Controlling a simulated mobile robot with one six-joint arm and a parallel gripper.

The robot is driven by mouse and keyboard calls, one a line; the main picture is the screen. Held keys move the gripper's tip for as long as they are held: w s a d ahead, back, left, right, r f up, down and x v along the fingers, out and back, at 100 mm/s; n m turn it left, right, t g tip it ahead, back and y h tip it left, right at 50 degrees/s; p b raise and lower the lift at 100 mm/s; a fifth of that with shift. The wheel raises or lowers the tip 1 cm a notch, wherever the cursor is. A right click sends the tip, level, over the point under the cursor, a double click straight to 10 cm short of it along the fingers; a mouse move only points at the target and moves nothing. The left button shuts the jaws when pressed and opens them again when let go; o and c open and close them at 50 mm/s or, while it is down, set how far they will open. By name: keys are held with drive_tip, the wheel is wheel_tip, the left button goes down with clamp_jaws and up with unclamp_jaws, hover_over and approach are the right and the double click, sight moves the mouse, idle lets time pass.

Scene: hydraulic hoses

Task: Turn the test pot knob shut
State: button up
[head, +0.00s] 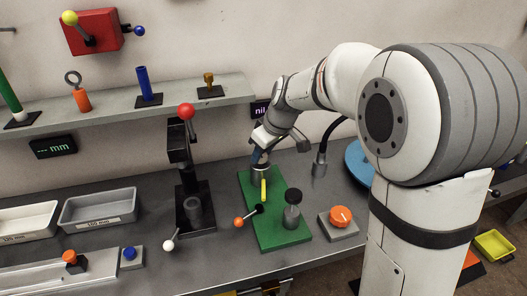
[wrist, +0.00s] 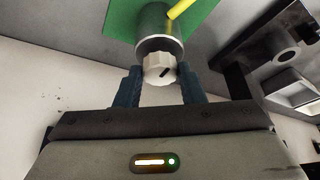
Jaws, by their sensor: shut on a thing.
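The test pot (head: 262,172) is a grey metal cylinder standing on the green base plate (head: 283,239). It also shows in the wrist view (wrist: 154,22). Its knob (wrist: 160,68) is white and faceted, with a black line that runs at a slant. My gripper (head: 258,157) reaches down to the top of the pot in the head view. In the wrist view its two dark blue fingers (wrist: 160,75) are on opposite sides of the knob, shut on it. In the head view the knob is hidden behind the gripper.
A yellow lever (head: 263,190) sticks out beside the pot. A black-knobbed cylinder (head: 292,210) and an orange-ended lever (head: 241,222) are also on the plate. An orange dial box (head: 340,217) stands right of it. A black press (head: 180,150) stands to the left.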

drive_tip(key=o, duration=1)
drive_tip(key=shift+r, duration=0.15)
drive_tip(key=v, duration=0.7)
drive_tip(key=shift+s+d+r, duration=0.1)
drive_tip(key=shift+s+r, duration=0.05)
drive_tip(key=shift+r, duration=0.1)
drive_tip(key=s+d+f+m+h+p, duration=0.1)
drive_tip(key=s+d+m, duration=0.2)
drive_tip(key=s, duration=0.4)
drive_tip(key=s+d+f+m+h+p, duration=0.1)
drive_tip(key=s+d+f+m, duration=0.1)
drive_tip(key=s+d, duration=0.3)
drive_tip(key=s+d+f+m+h+p, duration=0.1)
drive_tip(key=s+d+m, duration=0.3)
drive_tip(key=s, duration=0.7)
drive_tip(key=shift+s+d+f+m, duration=0.15)
drive_tip(key=shift+s+d+m, duration=0.1)
drive_tip(key=shift+d+m, duration=0.25)
